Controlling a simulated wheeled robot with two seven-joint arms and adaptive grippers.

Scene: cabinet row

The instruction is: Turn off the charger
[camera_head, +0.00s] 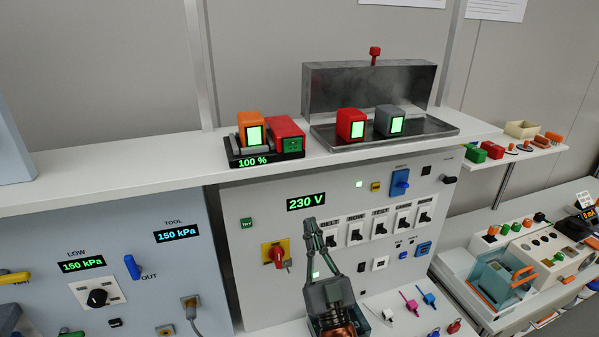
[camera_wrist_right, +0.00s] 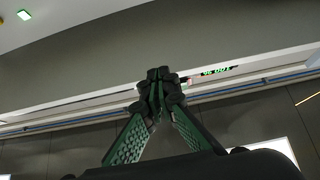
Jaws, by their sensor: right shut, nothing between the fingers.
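The charger (camera_head: 265,160) sits on the shelf left of centre, a black base with a green "100 %" display. An orange battery block with a lit green panel stands in it. A red block (camera_head: 287,133) with a small green front part is at its right end. The "100 %" display (camera_wrist_right: 216,71) shows upside down and small in the wrist view. My right gripper (camera_head: 312,222) is shut and empty, pointing up in front of the panel, below and to the right of the charger and apart from it. Its closed fingers (camera_wrist_right: 160,78) fill the middle of the wrist view. My left gripper is not in view.
The shelf edge (camera_head: 110,179) runs above the panel. A metal tray (camera_head: 440,127) with red and grey blocks stands right of the charger. The panel has a "230 V" display (camera_head: 306,202), a red-yellow rotary switch (camera_head: 276,254) and several breakers. Bare shelf lies left of the charger.

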